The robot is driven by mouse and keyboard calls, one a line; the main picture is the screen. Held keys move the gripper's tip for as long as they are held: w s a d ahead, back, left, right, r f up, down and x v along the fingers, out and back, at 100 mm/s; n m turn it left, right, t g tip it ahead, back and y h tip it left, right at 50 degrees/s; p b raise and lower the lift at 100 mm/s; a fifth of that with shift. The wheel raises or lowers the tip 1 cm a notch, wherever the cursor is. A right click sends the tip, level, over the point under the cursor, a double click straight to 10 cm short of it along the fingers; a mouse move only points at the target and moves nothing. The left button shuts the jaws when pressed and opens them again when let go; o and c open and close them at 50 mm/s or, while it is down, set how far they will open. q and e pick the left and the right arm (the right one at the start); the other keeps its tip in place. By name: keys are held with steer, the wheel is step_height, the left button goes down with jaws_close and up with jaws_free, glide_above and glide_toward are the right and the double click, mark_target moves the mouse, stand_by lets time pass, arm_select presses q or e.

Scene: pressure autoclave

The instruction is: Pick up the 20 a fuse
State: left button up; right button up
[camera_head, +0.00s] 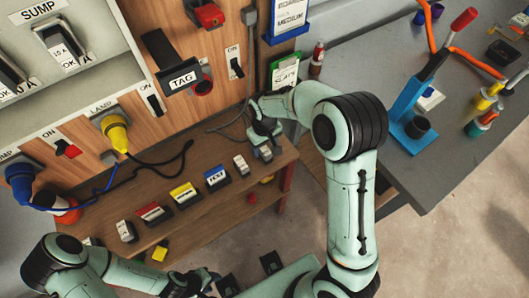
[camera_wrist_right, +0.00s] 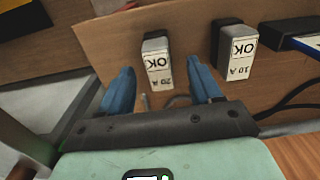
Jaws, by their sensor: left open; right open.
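The 20 A fuse (camera_wrist_right: 158,66) is a dark block with a pale label reading "20 A OK", upside down in the right wrist view. It stands on the wooden shelf, between and just beyond the fingertips of my right gripper (camera_wrist_right: 162,82). That gripper is open, its blue fingers one on each side. In the head view my right gripper (camera_head: 264,138) is over the right end of the shelf, and the fuse (camera_head: 265,154) is partly hidden under it. My left gripper (camera_head: 202,283) is open and empty at the bottom, below the shelf.
A similar 10 A fuse (camera_wrist_right: 238,52) stands close beside it, also in the head view (camera_head: 240,165). Blue (camera_head: 216,178), yellow (camera_head: 184,195) and red (camera_head: 154,213) labelled blocks continue along the shelf (camera_head: 200,160). A dark cable (camera_head: 180,155) hangs behind. A grey bench (camera_head: 450,150) stands right.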

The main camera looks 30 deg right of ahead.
steer(key=shift+d+f, duration=0.1)
steer(key=shift+f, duration=1.3)
steer(key=c, duration=1.1)
steer(key=shift+c, duration=0.2)
steer(key=shift+r, duration=0.15)
